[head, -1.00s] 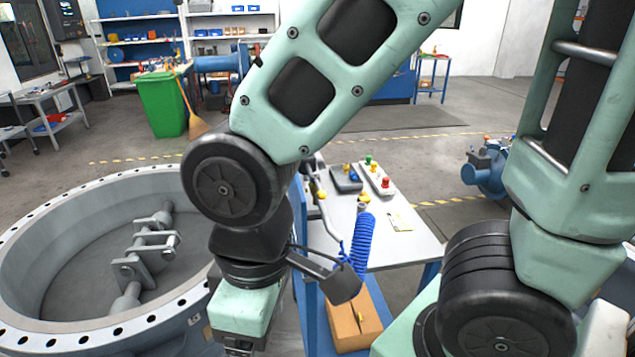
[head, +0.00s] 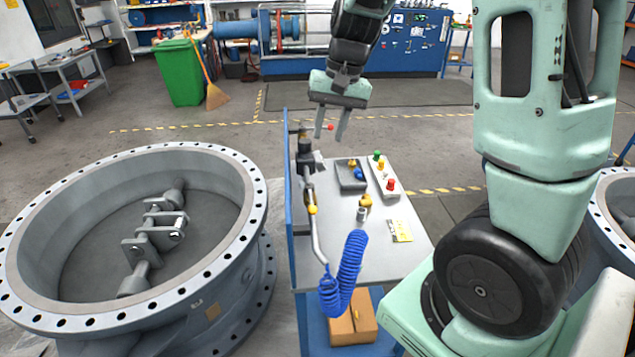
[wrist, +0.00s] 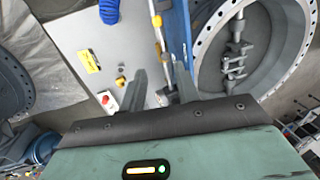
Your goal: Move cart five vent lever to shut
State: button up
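The cart (head: 400,255) is a grey-topped blue cart with an upright blue panel (head: 289,200) on its left. A metal pipe with dark fittings (head: 305,160) and a yellow part (head: 312,209) runs along the panel; the pipe also shows in the wrist view (wrist: 158,35). A small red tip (head: 330,127) shows by my fingers; I cannot tell if it belongs to the vent lever. No lever is clearly readable. My gripper (head: 330,137) is open and points down above the cart's far end. In the wrist view its fingers (wrist: 162,78) are apart, with nothing clearly between them.
A control box (head: 383,177) with coloured buttons and a dark tray (head: 351,176) sit on the cart top. A blue coiled hose (head: 346,275) hangs at its near end, above a cardboard box (head: 352,320). A large flanged valve ring (head: 255,210) stands close on the left.

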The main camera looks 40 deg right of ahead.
aim_at(312, 200)
jog(key=a+f, duration=0.1)
jog(key=f, duration=0.4)
jog(key=w+a+f+p, duration=0.1)
jog(key=f, duration=0.5)
jog(key=a+f, duration=0.1)
jog(key=f, duration=0.4)
jog(key=shift+w+f, duration=0.35)
jog(key=shift+w, duration=0.05)
grip_shut()
